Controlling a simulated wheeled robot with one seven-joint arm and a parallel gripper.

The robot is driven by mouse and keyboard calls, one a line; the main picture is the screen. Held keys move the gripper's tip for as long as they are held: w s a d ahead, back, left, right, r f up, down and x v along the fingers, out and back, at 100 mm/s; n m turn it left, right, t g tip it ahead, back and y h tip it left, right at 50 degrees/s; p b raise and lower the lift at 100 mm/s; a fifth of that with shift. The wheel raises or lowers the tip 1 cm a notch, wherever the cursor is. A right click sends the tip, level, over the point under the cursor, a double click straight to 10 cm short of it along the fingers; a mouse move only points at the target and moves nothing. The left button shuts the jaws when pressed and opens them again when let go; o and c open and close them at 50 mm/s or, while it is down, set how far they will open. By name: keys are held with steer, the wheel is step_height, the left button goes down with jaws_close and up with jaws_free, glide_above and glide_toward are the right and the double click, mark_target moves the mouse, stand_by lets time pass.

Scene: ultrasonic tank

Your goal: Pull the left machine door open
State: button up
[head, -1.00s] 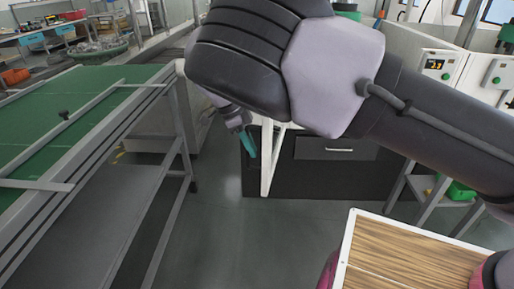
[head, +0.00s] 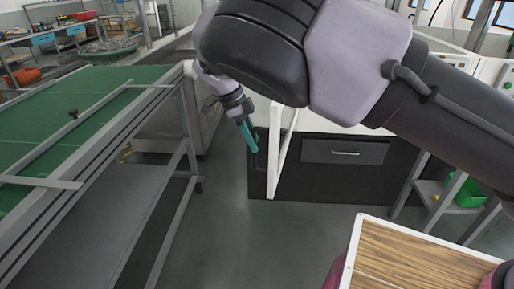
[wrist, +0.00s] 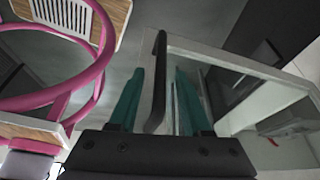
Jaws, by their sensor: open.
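The left machine door shows in the head view as a dark panel (head: 259,165) beside a tilted white edge (head: 281,150) on the dark machine front. In the wrist view a long black bar handle (wrist: 158,85) runs between my fingers beside a pale-framed panel (wrist: 215,60). My gripper (wrist: 159,72) has two teal fingers set apart, one on each side of the handle; I cannot tell whether either touches it. In the head view the gripper (head: 251,138) points down at the door's upper part, and my arm hides the machine top.
A green-topped table (head: 60,120) with grey rails and legs stands at the left. A dark drawer front with a handle (head: 345,153) is right of the door. A grey shelf with a green bin (head: 462,190) stands farther right. Grey floor (head: 240,240) in front is clear.

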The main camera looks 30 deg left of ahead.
steer(key=v, duration=0.6)
steer(key=shift+r, duration=0.35)
steer(key=shift+s+a, duration=0.1)
steer(key=shift+a, duration=0.05)
